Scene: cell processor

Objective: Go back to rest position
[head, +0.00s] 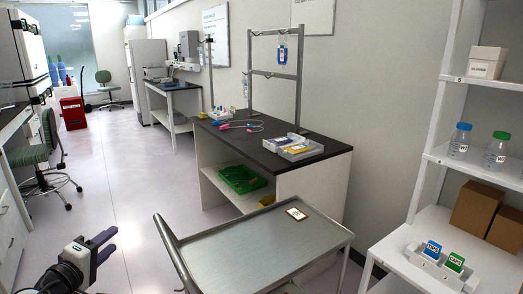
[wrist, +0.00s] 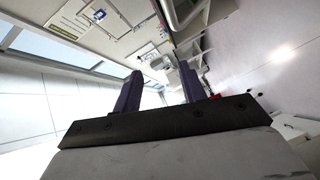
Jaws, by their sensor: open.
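My gripper (head: 104,245) is at the lower left of the head view, above the floor and left of the metal cart. Its two purple fingers are apart with nothing between them. In the wrist view the two fingers (wrist: 160,90) stand apart, and the room behind them appears turned on its side. The gripper touches nothing that I can see.
A white shelf (head: 480,162) with bottles is at right. Free floor (head: 125,170) lies ahead; a green chair (head: 40,155) is at left.

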